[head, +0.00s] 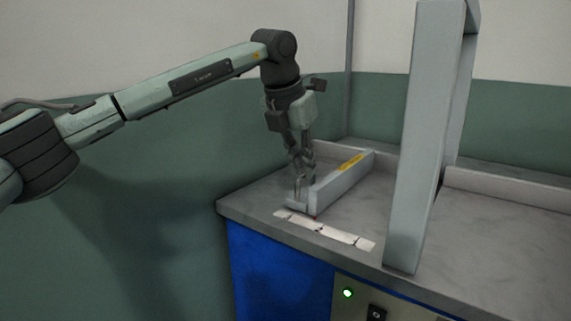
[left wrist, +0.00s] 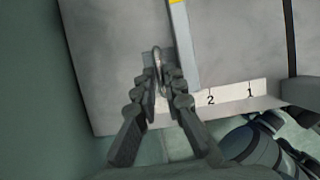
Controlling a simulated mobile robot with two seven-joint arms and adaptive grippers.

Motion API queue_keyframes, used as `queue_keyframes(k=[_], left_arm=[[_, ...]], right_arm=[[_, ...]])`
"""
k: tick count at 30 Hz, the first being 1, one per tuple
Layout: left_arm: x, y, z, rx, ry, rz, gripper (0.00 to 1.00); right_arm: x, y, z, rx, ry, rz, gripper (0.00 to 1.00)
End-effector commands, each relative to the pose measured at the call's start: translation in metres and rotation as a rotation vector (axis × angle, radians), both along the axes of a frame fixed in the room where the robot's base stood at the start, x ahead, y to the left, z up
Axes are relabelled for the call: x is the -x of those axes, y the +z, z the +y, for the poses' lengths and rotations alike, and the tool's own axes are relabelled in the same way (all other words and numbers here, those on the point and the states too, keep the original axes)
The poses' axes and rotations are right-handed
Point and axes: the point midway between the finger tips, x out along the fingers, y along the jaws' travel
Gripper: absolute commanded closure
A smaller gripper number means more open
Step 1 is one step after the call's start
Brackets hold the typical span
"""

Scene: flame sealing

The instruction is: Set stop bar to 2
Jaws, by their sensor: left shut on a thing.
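The stop bar (head: 342,182) is a long grey bar with a yellow label, lying on the grey worktop at the left. In the left wrist view the bar (left wrist: 183,45) ends at the white scale strip (left wrist: 235,96), just left of the mark 2. The mark 1 is further right; the strip's left part is partly hidden by my fingers. The strip also shows in the head view (head: 325,230), its numbers too small to read. My left gripper (head: 301,188) points down and is shut on the bar's looped handle (left wrist: 157,52), beside the bar. My right gripper is out of view.
A tall grey upright frame (head: 415,140) stands on the worktop right of the bar. The worktop (head: 375,220) between them is clear. A low rim runs along the back. A green-lit button (head: 348,293) and a black switch (head: 376,312) are on the front.

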Motion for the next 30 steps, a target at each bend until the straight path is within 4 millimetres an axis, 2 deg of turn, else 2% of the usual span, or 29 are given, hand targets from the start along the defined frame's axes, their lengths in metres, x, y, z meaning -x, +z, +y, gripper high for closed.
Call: queue_keyframes(k=[1, 4, 14, 15, 19, 30], left_arm=[[0.007, -0.001, -0.010, 0.001, -0.007, -0.001, 1.00], [0.013, 0.000, -0.018, 0.002, -0.004, -0.001, 1.00], [0.015, 0.001, -0.020, 0.002, 0.000, -0.001, 1.00], [0.015, 0.001, -0.020, 0.002, 0.000, -0.001, 0.85], [0.014, 0.001, -0.020, 0.001, 0.001, -0.001, 0.69], [0.015, 0.006, -0.018, 0.001, 0.001, -0.002, 0.69]], right_arm=[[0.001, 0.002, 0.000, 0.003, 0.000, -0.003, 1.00], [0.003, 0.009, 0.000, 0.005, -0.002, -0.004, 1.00], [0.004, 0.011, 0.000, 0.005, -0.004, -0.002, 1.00], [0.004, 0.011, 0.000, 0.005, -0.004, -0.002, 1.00], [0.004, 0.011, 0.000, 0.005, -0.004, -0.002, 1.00], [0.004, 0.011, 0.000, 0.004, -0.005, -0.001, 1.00]])
